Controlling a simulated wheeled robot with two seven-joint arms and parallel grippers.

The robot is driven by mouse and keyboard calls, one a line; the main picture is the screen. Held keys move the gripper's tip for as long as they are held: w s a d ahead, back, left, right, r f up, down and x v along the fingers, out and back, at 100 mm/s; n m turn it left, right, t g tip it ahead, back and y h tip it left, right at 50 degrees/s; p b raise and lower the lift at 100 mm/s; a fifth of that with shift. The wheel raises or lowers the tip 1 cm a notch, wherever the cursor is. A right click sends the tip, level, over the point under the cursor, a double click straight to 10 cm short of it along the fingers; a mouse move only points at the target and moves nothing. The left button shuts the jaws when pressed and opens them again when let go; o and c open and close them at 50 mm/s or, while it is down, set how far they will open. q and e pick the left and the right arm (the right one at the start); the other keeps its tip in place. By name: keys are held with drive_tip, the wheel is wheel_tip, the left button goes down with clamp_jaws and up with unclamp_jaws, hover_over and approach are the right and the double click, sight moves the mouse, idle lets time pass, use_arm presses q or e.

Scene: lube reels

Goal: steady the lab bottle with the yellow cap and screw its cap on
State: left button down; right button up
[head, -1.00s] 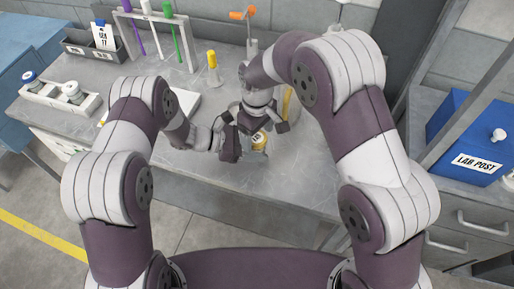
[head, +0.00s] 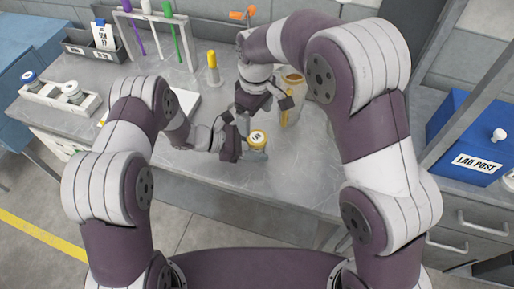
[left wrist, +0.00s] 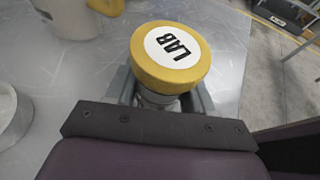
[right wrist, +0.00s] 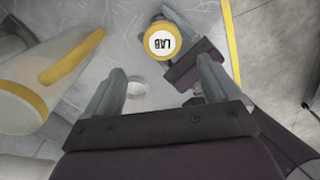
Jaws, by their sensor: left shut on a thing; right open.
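The lab bottle's yellow cap (head: 257,137), with a white disc marked LAB, sits over the bottle mouth near the table's front. It shows large in the left wrist view (left wrist: 170,55) and also in the right wrist view (right wrist: 166,40). Below it, part of the clear bottle (left wrist: 158,101) shows; the rest is hidden. I cannot tell how tightly the cap is seated. My left gripper (head: 250,152) is shut on the bottle below the cap. My right gripper (head: 267,117) is open and empty, behind and apart from the cap; its two spread fingers show in the right wrist view (right wrist: 158,85).
A pale jar with a yellow band (head: 291,83) stands close behind my right gripper. A yellow-topped bottle (head: 212,68) and a tube rack (head: 157,38) stand farther back.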

sight(257, 137)
drive_tip(key=shift+s+d+r+n, duration=0.15)
drive_tip(key=shift+r+n, duration=0.45)
drive_tip(key=shift+n, duration=0.4)
drive_tip(key=shift+s+n, duration=0.25)
drive_tip(key=shift+n, duration=0.45)
wheel_tip(257, 137, down, 8)
drive_tip(key=shift+r, duration=0.1)
